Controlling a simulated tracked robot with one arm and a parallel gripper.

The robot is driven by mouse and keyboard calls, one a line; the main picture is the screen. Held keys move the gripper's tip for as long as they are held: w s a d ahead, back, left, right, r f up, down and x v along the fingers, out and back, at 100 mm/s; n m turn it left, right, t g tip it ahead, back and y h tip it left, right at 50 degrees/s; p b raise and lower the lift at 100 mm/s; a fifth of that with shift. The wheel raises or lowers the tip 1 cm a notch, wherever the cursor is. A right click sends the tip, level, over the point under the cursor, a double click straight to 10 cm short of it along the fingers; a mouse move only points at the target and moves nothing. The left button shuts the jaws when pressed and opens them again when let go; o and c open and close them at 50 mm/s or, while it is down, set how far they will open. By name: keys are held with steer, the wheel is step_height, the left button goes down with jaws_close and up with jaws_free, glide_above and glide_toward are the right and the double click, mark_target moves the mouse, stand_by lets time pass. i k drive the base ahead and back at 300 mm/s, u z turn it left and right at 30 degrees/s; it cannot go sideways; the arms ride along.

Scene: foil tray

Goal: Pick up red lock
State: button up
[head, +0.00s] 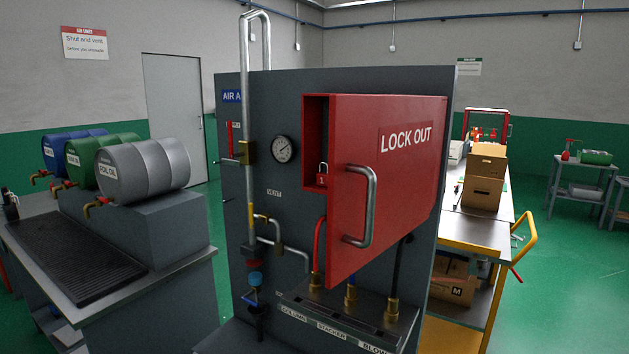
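A small red lock (322,179) with a silver shackle sits inside the red LOCK OUT cabinet (316,103), near its left side. The cabinet door (385,175) stands partly open toward me and hides most of the interior. The lock shows in the gap left of the door's edge, and its label is too small to read surely. My gripper is not in the picture.
A grey panel (275,100) carries the cabinet, a gauge (283,149) and a vertical pipe (248,110) left of the lock. The door's metal handle (367,205) sticks out. A drum bench (190,228) stands left, a yellow cart (470,233) right.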

mark_target(321, 178)
steer(key=u, duration=0.5)
steer(key=i, duration=1.9)
